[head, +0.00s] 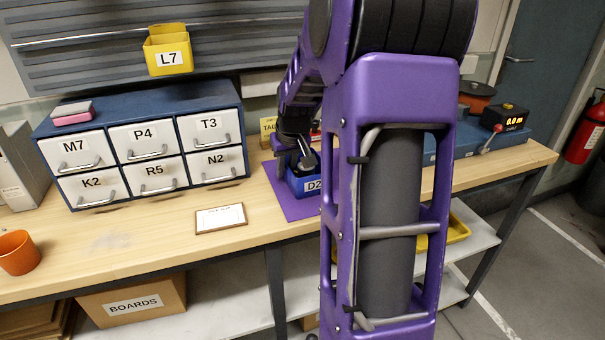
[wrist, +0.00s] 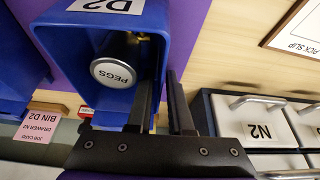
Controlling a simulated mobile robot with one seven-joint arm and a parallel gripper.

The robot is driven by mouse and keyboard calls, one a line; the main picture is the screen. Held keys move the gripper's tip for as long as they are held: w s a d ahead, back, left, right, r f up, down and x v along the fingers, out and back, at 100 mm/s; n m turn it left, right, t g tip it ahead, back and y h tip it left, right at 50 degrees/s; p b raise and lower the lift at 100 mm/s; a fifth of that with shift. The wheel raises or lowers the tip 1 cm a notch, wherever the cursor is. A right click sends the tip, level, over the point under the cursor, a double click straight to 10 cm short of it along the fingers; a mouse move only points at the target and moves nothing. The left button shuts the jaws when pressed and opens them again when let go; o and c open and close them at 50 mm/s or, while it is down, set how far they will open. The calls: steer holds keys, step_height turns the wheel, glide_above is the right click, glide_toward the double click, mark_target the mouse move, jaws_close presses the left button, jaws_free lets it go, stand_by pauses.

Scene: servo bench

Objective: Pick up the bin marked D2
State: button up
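The bin marked D2 (head: 312,186) is blue and on the purple mat (head: 290,208) on the bench, partly hidden by my arm in the head view. In the wrist view the bin (wrist: 62,22) shows its white D2 label (wrist: 106,5) upside down and a can labelled PEGS (wrist: 113,72) inside. My gripper (wrist: 164,88) reaches down at the bin's wall, with one finger inside the bin and one outside.
The drawer cabinet (head: 140,98) stands left of the mat; its N2 drawer (wrist: 262,122) is near my gripper. A pick slip (head: 221,218) lies at the front. Another blue container (wrist: 14,62) and a job card (wrist: 22,126) are beside the bin. Bench front left is largely clear.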

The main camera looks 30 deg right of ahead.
steer(key=shift+f, duration=0.1)
jaws_close()
stand_by(1.5)
